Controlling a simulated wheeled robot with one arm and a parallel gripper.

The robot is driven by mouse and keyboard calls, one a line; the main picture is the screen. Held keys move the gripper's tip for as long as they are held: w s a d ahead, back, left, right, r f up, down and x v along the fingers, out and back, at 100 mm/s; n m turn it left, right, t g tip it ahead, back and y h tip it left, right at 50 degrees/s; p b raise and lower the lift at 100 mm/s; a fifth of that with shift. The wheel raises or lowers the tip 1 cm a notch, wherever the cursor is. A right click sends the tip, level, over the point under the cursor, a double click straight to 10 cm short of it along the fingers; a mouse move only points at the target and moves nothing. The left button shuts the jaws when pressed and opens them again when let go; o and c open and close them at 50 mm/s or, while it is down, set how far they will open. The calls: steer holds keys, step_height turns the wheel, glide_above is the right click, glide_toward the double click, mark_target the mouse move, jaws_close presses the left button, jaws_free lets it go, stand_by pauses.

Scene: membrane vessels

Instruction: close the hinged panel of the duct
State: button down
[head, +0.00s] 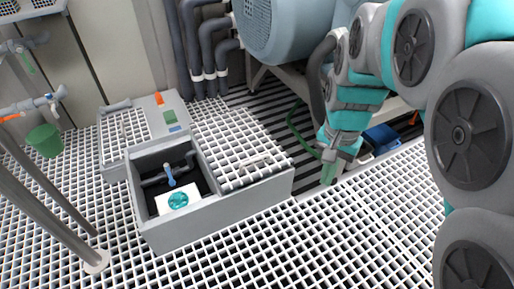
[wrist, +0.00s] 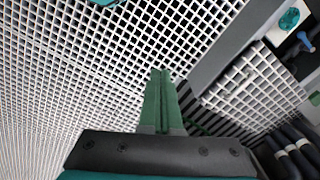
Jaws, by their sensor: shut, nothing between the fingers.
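The duct (head: 220,215) is a grey box set in the grating floor, left of centre in the head view. Its near left compartment is open and shows a blue-handled valve (head: 170,176) and a teal wheel (head: 178,200) on a white block. A white grating panel (head: 232,135) with a bar handle (head: 255,162) lies about flat over the right part; its hinge cannot be made out. In the wrist view the panel (wrist: 262,102) is to the right of my fingers. My gripper (head: 329,168) has green fingers (wrist: 160,75), shut and empty, right of the duct and apart from it.
A large blue-grey tank (head: 285,30) and dark pipes (head: 205,50) stand behind. A green hose (head: 295,125) lies behind the duct's right side. Grating floor (head: 340,235) in front is clear.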

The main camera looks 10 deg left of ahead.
steer(key=w+a+f+m+t, duration=0.1)
steer(key=w+a+m, duration=0.1)
steer(key=w+a, duration=0.35)
steer(key=w+a+f+m, duration=0.1)
steer(key=w+a, duration=0.1)
steer(key=w, duration=0.6)
steer(key=m+p, duration=0.1)
steer(key=m, duration=0.2)
glide_toward(262, 157)
steer(key=shift+t+y, duration=0.3)
steer(key=shift+y, duration=0.1)
step_height(262, 157, down, 7)
steer(key=shift+w+r+b, duration=0.1)
steer(key=shift+w+b, duration=0.1)
steer(key=shift+b, duration=0.5)
